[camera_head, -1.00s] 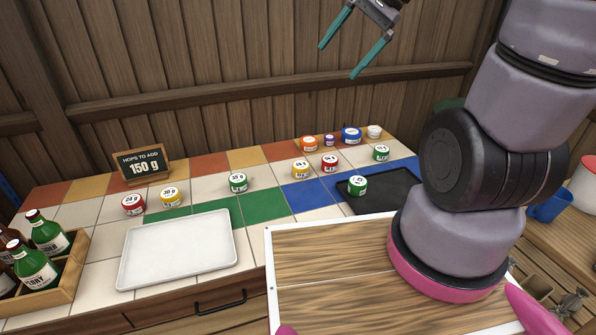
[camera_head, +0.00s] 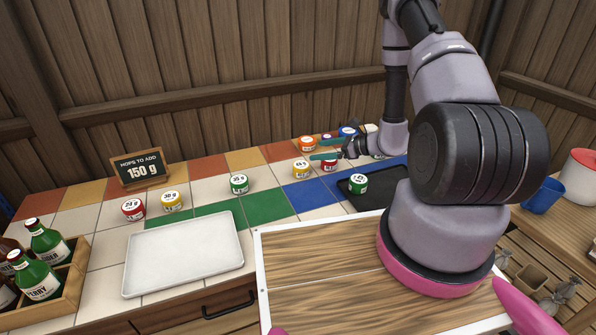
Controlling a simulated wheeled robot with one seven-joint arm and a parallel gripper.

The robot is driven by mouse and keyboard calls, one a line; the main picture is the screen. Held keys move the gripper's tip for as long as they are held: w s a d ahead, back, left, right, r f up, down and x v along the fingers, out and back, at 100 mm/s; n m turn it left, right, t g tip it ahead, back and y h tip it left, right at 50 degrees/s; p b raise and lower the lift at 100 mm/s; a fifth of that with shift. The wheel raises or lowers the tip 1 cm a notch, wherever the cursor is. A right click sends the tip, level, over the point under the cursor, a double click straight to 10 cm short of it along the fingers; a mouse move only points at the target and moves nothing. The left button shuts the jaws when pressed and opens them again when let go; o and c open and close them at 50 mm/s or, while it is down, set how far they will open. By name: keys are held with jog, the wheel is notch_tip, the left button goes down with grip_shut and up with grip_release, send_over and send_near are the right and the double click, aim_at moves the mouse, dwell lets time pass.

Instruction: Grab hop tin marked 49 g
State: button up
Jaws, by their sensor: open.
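My gripper (camera_head: 316,150) is open and empty, with its teal fingers pointing left over the back right of the tiled counter. A red-labelled tin (camera_head: 330,166) shows just below the fingers, partly covered by them. A yellow-labelled tin (camera_head: 301,170) stands just left of it, near the fingertips. The labels on these two are too small to read surely, so I cannot tell which tin is marked 49 g. An orange tin (camera_head: 307,144) and a blue tin (camera_head: 348,131) stand behind. A green tin (camera_head: 358,184) stands on the black tray (camera_head: 383,186).
Other tins stand left: red (camera_head: 133,209), yellow (camera_head: 172,201) and green (camera_head: 239,184). A white tray (camera_head: 184,256) lies empty in front. A sign (camera_head: 140,170) reads 150 g. A bottle crate (camera_head: 67,287) is at front left. My arm hides the counter's right end.

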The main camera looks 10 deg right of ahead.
jog(key=m+t+h, duration=0.1)
jog(key=m, duration=0.1)
send_near(305, 166)
jog(key=shift+w+a+f, duration=0.3)
jog(key=shift+w, duration=0.2)
jog(key=shift+w+a+f, duration=0.2)
jog(key=shift+f, duration=0.05)
jog(key=x, duration=0.4)
jog(key=shift+w+a+f, duration=0.15)
jog(key=shift+a, duration=0.05)
jog(key=shift+r+x, duration=0.2)
jog(key=shift+x, duration=2.55)
jog(key=shift+a, duration=0.15)
jog(key=c, duration=1.3)
